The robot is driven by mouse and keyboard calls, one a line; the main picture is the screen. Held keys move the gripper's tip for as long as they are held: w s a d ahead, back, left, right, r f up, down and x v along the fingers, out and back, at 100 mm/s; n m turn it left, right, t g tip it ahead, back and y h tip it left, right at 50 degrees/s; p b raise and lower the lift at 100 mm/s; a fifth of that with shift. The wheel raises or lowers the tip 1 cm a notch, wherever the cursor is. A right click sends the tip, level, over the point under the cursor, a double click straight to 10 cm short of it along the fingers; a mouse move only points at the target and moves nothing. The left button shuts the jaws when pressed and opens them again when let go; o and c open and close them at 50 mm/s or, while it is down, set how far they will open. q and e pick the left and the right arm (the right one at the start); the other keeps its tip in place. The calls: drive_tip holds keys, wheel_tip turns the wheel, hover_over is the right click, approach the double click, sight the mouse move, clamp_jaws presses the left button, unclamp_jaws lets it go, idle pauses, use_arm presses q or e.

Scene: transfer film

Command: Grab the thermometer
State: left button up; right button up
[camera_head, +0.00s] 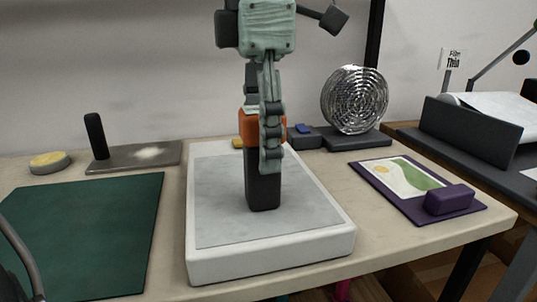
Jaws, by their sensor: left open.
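The thermometer, seemingly the orange and dark grey device (263,190), stands upright on the pale grey top of a white slab (270,262) in the middle of the table. My left gripper (264,148), grey-green with dark joints, points down over it from above. It is open, with its fingers around the upper, orange part. One finger passes in front of the device and hides part of it; the other is mostly hidden. I cannot tell whether the fingers touch it. My right gripper is not in view.
A dark green mat (85,235) lies left. Behind it are a round yellow-topped disc (49,162) and a grey plate with a black upright handle (96,136). A shiny round coil (355,100) stands behind right. A purple board (465,211) with a purple block (449,199) lies right.

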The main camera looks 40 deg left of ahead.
use_arm(q)
wheel_tip(320, 180, down, 4)
drive_tip(key=shift+a+r, duration=0.1)
drive_tip(key=shift+f, duration=0.45)
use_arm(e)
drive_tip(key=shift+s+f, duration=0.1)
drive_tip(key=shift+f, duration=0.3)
use_arm(q)
drive_tip(key=shift+c, duration=0.2)
drive_tip(key=shift+w, duration=0.1)
drive_tip(key=shift+c, duration=1.1)
drive_tip(key=c, duration=1.1)
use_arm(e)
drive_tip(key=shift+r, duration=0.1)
use_arm(q)
drive_tip(key=shift+r, duration=0.15)
